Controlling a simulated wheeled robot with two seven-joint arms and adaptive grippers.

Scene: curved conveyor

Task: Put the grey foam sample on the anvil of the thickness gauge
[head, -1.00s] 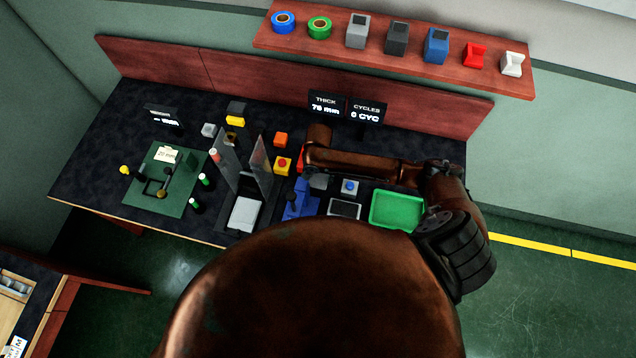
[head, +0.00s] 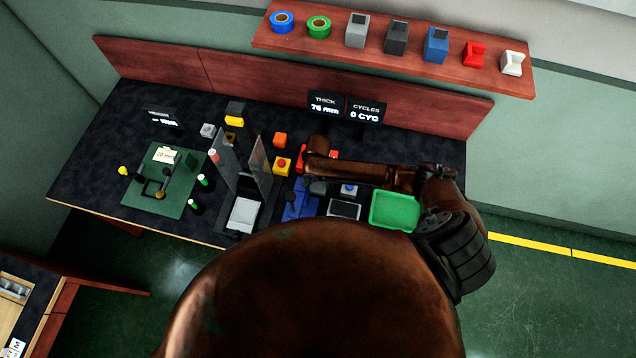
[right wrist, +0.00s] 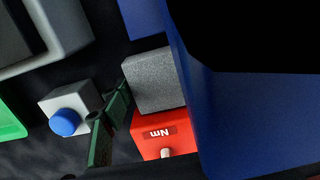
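The grey foam sample (right wrist: 150,82) is a speckled block in the right wrist view, close beside tall blue bodywork (right wrist: 235,120), which looks like part of the thickness gauge. The gauge's blue base (head: 300,203) shows in the head view, partly covered by my arm. What lies under the foam is hidden, so I cannot tell whether it is on the anvil. My right gripper (right wrist: 109,121) has its dark green fingers at the foam's left side. I see no clear grip on the foam, and the finger gap is unclear. My left gripper is out of view.
A red box marked Nm (right wrist: 155,138) adjoins the foam. A box with a blue button (right wrist: 66,118) stands left of the fingers. A green tray (head: 396,211) and clear upright panels (head: 240,165) flank the gauge in the head view. The thickness display (head: 325,106) reads 76 mm.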

